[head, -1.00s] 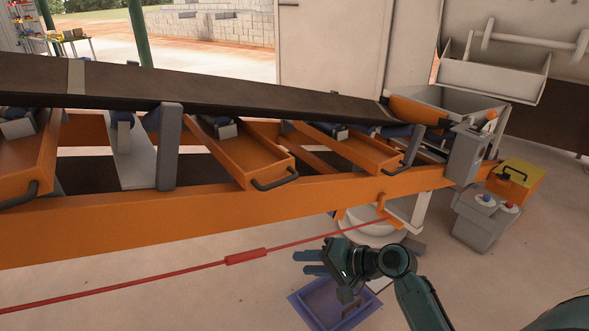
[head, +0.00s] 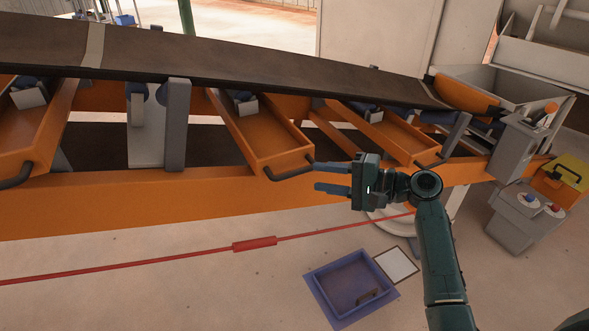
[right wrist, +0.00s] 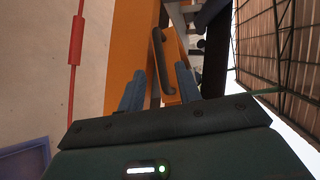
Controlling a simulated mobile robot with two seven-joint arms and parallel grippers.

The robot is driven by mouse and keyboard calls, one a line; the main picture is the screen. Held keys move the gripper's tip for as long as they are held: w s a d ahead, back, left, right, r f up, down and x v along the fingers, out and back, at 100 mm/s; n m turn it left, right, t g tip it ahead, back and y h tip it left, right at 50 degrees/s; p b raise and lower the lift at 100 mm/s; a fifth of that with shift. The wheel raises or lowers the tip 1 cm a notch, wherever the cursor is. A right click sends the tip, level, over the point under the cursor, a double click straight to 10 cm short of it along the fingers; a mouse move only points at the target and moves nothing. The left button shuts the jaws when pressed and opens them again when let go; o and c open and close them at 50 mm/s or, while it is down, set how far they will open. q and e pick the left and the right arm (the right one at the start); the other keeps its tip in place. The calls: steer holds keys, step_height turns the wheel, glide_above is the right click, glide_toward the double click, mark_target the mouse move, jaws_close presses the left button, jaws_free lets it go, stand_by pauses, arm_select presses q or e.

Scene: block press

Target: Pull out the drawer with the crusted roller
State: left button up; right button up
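Three orange drawers hang under the dark conveyor belt (head: 240,62), each with a dark handle: the left drawer (head: 30,130), the middle drawer (head: 275,145) and the right drawer (head: 400,140). Blue rollers show above them, such as the middle roller (head: 243,96); I cannot tell which is crusted. My right gripper (head: 316,177) is open, its fingertips at the right end of the middle drawer's handle (head: 285,174). In the right wrist view, the handle (right wrist: 158,55) appears between the two blue fingers; contact is unclear. My left gripper is out of view.
An orange frame beam (head: 130,215) runs below the drawers. A red pull cord (head: 255,243) crosses in front of it. A blue tray (head: 318,285) and a white card (head: 397,263) lie on the floor. A grey control box (head: 525,215) stands at right.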

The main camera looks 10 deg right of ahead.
mark_target(298, 174)
steer(key=p+x, duration=0.1)
steer(key=x, duration=0.6)
steer(key=shift+w+a+f, duration=0.1)
steer(key=shift+w+a, duration=0.1)
steer(key=shift+a, duration=0.05)
steer(key=shift+c, duration=0.2)
jaws_close()
